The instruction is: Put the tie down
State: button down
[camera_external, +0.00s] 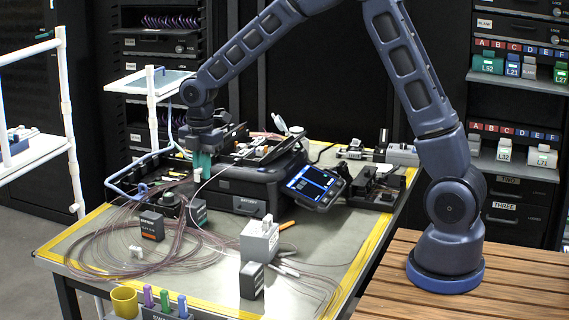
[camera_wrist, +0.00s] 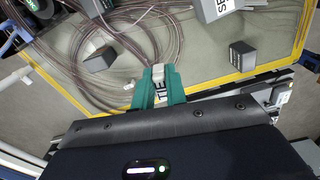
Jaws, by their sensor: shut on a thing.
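My gripper (camera_external: 204,162) has teal fingers, which also show in the wrist view (camera_wrist: 158,84). It is shut on a small pale piece (camera_wrist: 158,73) between the fingertips, which I take to be the tie. In the external view a small white bit of it (camera_external: 197,175) shows at the fingertips. My gripper is above the work table (camera_external: 205,290), left of the black splicing machine (camera_external: 240,187). The fingers hide much of the piece, so its full shape is unclear.
A yellow cup (camera_external: 125,301) and coloured pens (camera_external: 164,300) are at the front edge.

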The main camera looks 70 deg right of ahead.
notch_tip(320, 180, up, 6)
jog(key=r+n, duration=0.1)
jog(key=n, duration=0.1)
send_over(252, 228)
notch_tip(252, 228, down, 20)
jog(key=shift+s+f, duration=0.1)
jog(key=shift+f, duration=0.1)
jog(key=shift+f, duration=0.1)
jog(key=c, duration=1.7)
grip_release()
jog(key=shift+c, duration=0.2)
jog(key=shift+o, duration=0.2)
